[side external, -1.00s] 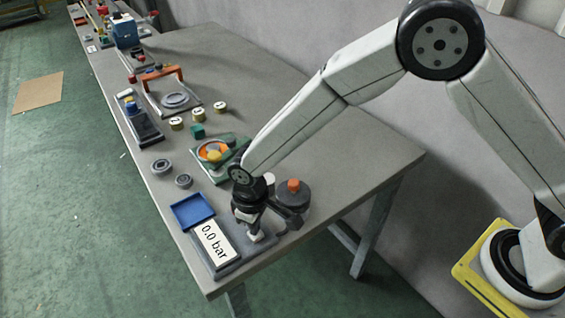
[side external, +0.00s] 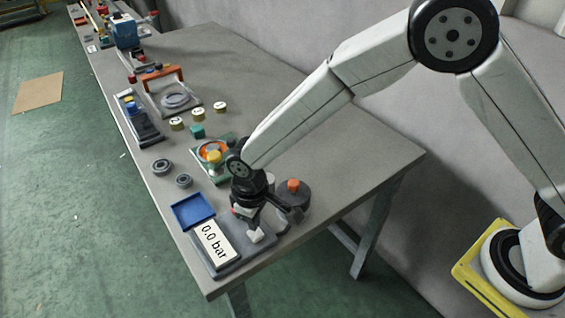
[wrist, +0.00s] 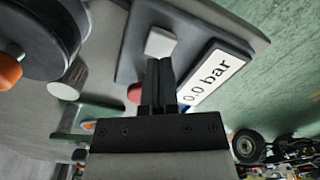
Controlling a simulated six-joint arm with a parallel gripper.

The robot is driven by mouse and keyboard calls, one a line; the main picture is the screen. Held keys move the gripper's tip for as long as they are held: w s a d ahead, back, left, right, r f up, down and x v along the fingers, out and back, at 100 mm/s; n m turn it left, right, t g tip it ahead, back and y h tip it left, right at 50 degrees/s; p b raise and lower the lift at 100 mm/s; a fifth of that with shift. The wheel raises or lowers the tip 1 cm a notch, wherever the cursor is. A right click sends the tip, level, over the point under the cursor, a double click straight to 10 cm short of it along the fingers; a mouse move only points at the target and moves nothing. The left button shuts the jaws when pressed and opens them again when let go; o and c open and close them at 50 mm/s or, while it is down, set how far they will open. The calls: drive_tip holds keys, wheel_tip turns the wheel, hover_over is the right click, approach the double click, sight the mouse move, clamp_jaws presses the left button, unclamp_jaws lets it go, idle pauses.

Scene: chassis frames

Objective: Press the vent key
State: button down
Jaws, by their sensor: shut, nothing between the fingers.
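The pressure unit, a grey base (side external: 226,264) with a display (side external: 215,243) reading 0.0 bar, sits at the near corner of the bench. A white square key (side external: 256,236) stands on it, and it also shows in the wrist view (wrist: 160,42). A red key (wrist: 134,93) is partly hidden behind my fingers in the wrist view; I cannot read any label saying which key is the vent. My gripper (wrist: 159,66) is shut and empty, pointing down over the unit between the two keys. In the side view my gripper (side external: 248,216) hides part of the unit.
A dark round canister with an orange knob (side external: 293,185) stands close to my gripper. A blue tray (side external: 193,211) lies beside the display. A green-based fixture with an orange ring (side external: 212,152) and grey rings (side external: 162,167) are farther back. The right of the bench is clear.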

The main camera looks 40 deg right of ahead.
drive_tip(key=shift+r, duration=0.15)
drive_tip(key=shift+r, duration=2.4)
drive_tip(key=shift+d+r, duration=0.1)
drive_tip(key=shift+d, duration=0.4)
drive_tip(key=s+d+r+m+t, duration=0.1)
drive_tip(key=s+d, duration=0.3)
drive_tip(key=d, duration=0.4)
drive_tip(key=s+d+r+m, duration=0.2)
drive_tip(key=s+d+m, duration=0.1)
drive_tip(key=d, duration=0.6)
drive_tip(key=s+d+r+m+t, duration=0.1)
drive_tip(key=s+d, duration=0.3)
drive_tip(key=d, duration=0.4)
drive_tip(key=shift+s+d+r+m+t, duration=0.25)
drive_tip(key=shift+s+r+m+t, duration=0.1)
drive_tip(key=shift+m, duration=0.15)
